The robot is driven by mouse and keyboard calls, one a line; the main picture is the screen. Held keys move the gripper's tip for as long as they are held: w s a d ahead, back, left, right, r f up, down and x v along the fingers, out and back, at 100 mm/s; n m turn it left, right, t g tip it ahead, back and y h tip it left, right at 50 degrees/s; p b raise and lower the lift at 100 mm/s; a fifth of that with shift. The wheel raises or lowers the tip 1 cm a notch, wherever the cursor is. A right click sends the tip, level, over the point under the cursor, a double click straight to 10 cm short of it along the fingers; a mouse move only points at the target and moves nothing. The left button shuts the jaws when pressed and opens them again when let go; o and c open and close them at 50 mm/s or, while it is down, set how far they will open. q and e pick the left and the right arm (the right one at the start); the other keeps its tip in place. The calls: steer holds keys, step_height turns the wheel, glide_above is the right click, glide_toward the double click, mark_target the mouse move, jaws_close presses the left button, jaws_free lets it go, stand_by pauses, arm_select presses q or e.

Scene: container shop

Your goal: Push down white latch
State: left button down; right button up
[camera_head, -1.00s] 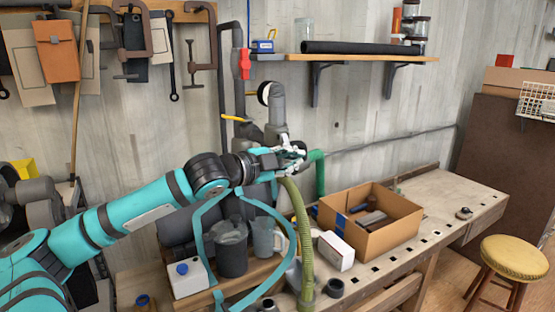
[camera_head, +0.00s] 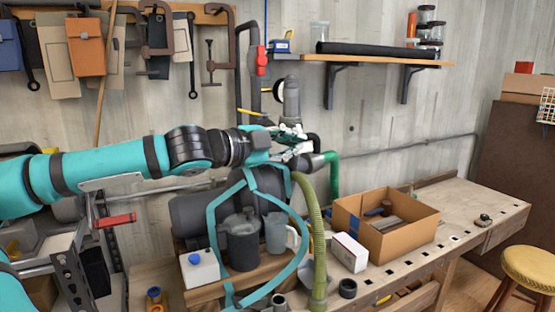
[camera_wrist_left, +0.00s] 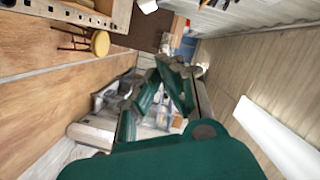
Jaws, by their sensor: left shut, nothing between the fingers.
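My left gripper (camera_head: 292,133) is shut and empty, held in front of the pipes above the dark pump tank (camera_head: 200,217). Its linkages also show in the left wrist view (camera_wrist_left: 158,92). A small pale piece (camera_head: 300,148) shows just below the fingers in the head view; I cannot tell whether it is the white latch or part of the gripper, or whether it is touched. No white latch can be made out clearly; the gripper covers part of the pipework. My right gripper is not in view.
Grey pipes (camera_head: 291,97) with a red valve handle (camera_head: 262,62) and a yellow lever (camera_head: 251,112) rise behind the gripper. A green hose (camera_head: 316,235) hangs below it. A cardboard box (camera_head: 405,242) and a white box (camera_head: 348,252) stand on the workbench (camera_head: 465,210). A shelf (camera_head: 365,62) is above right.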

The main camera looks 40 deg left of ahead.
arm_select(q)
steer(key=v, duration=0.3)
steer(key=shift+s+a, duration=0.25)
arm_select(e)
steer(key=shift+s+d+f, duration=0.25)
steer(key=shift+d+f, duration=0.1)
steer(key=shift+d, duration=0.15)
arm_select(q)
steer(key=shift+a, duration=0.1)
